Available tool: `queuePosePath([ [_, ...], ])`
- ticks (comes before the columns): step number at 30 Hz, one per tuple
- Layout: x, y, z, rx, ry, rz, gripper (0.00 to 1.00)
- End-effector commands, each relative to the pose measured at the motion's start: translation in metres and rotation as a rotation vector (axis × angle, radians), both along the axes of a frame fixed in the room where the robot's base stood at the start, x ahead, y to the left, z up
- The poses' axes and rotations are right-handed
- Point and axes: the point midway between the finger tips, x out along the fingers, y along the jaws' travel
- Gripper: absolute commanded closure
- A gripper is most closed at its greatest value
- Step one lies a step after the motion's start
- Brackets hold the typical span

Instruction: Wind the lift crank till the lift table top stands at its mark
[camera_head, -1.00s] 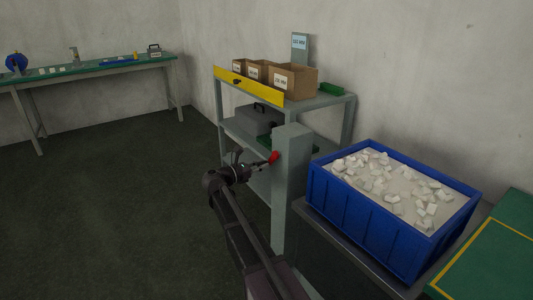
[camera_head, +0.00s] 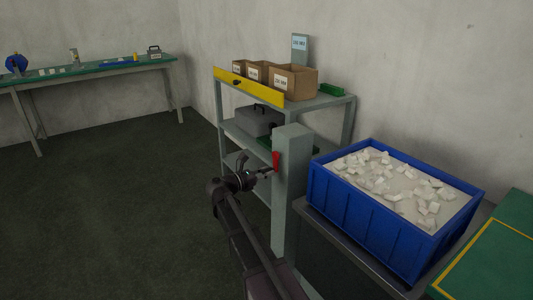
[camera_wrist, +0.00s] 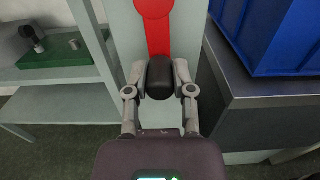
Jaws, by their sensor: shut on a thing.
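The red lift crank (camera_head: 276,160) is on the grey post (camera_head: 291,200) and hangs downward from its hub. It also shows in the wrist view (camera_wrist: 157,35), with a black grip (camera_wrist: 160,75) at its lower end. My gripper (camera_head: 268,172) is at that end; in the wrist view my gripper (camera_wrist: 160,88) has its fingers closed on both sides of the black grip. The grey lift table top (camera_head: 345,244) is right of the post and carries a blue bin (camera_head: 365,225) of white pieces. I cannot make out the height mark.
A grey shelf rack (camera_head: 325,102) with cardboard boxes (camera_head: 293,82) and a yellow front strip (camera_head: 247,86) stands behind the post. A green surface (camera_head: 490,265) is at the right. A workbench (camera_head: 100,66) is at the far left. The floor at left is clear.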

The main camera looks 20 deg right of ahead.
Motion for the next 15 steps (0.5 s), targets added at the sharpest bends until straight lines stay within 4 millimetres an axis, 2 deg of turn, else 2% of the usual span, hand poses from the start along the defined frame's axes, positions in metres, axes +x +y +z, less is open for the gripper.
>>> queuePosePath([
  [1, -0.007, -0.003, 0.005, -0.009, -0.002, -0.006, 1.00],
  [7, -0.021, -0.008, 0.009, -0.009, -0.002, -0.005, 1.00],
  [15, -0.026, -0.009, 0.010, -0.009, -0.002, -0.004, 1.00],
])
